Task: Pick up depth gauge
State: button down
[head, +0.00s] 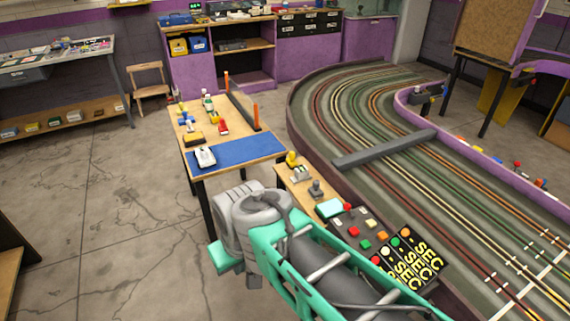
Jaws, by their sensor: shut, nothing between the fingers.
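I cannot pick out a depth gauge for certain; the small things on the tables are too small to tell apart. On the work table with a blue mat (240,151) stand a white car-like thing (204,157), a red one (223,127) and several other small coloured pieces. A grey and white piece (301,175) and a grey knobbed piece (316,189) are on the narrow wooden ledge (287,181) beside the track. My grey and teal arm fills the bottom centre. Its fingertips do not show, so my gripper is not in view.
The slot track (350,110) curves along the right, crossed by a grey bridge (385,149). A control panel with coloured buttons (366,244) lies at its near edge. A wooden chair (150,82) stands at the back. The concrete floor on the left is clear.

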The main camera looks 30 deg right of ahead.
aim_at(301, 173)
jog(key=z, duration=3.5)
jog(key=k, duration=0.4)
jog(key=u, duration=2.6)
jog(key=i, duration=0.75)
jog(key=u, duration=0.6)
jog(key=i, duration=0.9)
jog(key=z, duration=0.1)
